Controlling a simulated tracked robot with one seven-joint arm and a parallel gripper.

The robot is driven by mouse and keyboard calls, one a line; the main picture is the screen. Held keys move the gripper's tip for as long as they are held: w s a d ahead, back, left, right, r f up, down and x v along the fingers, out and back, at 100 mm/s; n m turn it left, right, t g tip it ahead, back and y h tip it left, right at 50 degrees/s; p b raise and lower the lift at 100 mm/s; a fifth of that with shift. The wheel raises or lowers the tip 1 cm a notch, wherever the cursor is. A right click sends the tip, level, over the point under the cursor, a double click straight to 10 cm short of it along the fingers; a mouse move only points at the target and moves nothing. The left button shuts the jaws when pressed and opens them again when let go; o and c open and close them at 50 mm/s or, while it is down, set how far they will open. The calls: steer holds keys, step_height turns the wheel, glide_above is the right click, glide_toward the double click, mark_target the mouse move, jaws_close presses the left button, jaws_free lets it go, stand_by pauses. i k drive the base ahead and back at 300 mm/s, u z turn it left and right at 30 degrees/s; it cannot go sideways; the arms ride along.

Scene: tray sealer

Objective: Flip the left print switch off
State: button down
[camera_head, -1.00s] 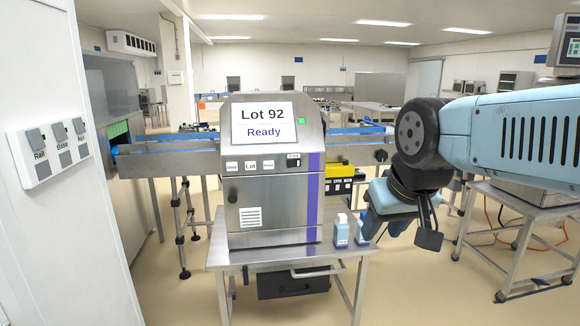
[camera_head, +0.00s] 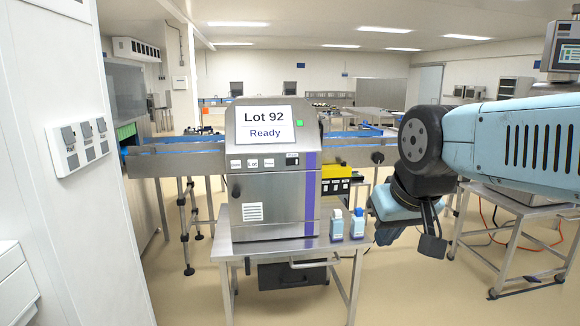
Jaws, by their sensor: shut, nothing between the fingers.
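The printer (camera_head: 300,192), a steel cabinet with a purple stripe, stands mid-view with its screen (camera_head: 265,126) reading "Lot 92 Ready". Below the screen is a row of small labelled buttons (camera_head: 253,163) and a small dark control (camera_head: 292,161). A white wall panel (camera_head: 68,160) at left carries several grey switches with small captions, too small to read now. I cannot tell which of these is the left print switch, or its position.
Two small bottles (camera_head: 337,225) stand on the steel table (camera_head: 285,248) under the printer. A conveyor (camera_head: 170,164) runs behind it. A steel cart (camera_head: 520,230) is at right, white drawers (camera_head: 14,290) at lower left. The floor in front is clear.

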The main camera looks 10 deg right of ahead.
mark_target(289, 162)
steer(key=k, duration=0.35)
steer(key=u, duration=0.3)
steer(key=i, duration=1.4)
steer(key=z, duration=0.3)
